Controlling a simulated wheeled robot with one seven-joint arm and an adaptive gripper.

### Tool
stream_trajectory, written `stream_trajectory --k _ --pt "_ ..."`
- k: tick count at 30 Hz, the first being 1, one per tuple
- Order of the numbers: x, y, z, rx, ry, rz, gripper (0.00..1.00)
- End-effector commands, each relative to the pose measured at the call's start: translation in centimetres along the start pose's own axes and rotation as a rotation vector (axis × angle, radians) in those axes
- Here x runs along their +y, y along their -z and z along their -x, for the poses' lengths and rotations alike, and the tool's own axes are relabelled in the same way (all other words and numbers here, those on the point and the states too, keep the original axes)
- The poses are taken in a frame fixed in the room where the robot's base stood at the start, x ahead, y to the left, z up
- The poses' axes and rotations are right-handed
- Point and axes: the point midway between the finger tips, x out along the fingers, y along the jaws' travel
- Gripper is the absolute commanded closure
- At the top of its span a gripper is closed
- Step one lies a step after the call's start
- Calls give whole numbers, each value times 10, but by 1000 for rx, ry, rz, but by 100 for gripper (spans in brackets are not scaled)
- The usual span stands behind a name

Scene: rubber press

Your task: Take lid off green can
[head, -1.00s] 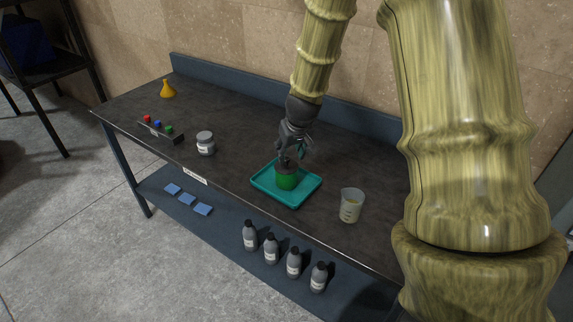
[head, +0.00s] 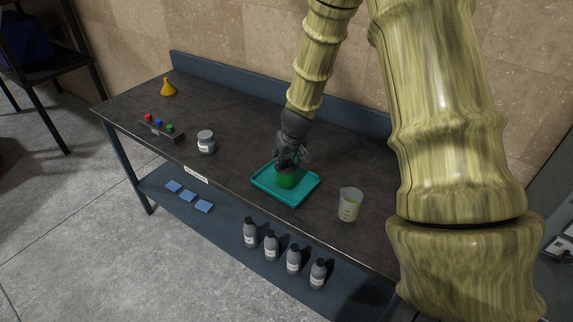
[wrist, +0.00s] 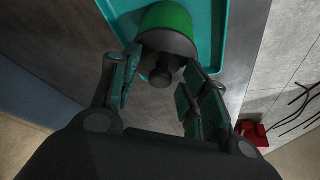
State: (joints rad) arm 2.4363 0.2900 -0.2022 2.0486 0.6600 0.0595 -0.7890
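The green can (head: 287,181) stands upright in a teal tray (head: 300,199) on the dark bench. In the wrist view its green body (wrist: 168,19) shows above a dark grey lid (wrist: 178,43) with a round knob (wrist: 160,77). My gripper (head: 287,161) is right over the can and hides most of the lid in the head view. In the wrist view my gripper (wrist: 162,66) is open, one finger on each side of the knob. A gap shows between each finger and the knob.
A beaker (head: 350,204) stands right of the tray. A grey jar (head: 206,143), a rack with coloured caps (head: 161,130) and a yellow flask (head: 168,87) are to the left. Several bottles (head: 271,249) stand on the lower shelf. Bench between jar and tray is clear.

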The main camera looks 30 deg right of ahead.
Motion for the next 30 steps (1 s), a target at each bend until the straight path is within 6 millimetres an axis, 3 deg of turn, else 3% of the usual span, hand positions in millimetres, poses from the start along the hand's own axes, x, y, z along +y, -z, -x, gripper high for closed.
stream_trajectory --k 1,3,6,20,30 --pt "0 0 0 0 0 0 68" --pt "0 0 0 0 0 0 80" --pt "0 0 0 0 0 0 90" --pt "0 0 2 -1 -1 0 91" --pt "0 13 31 2 -2 3 91"
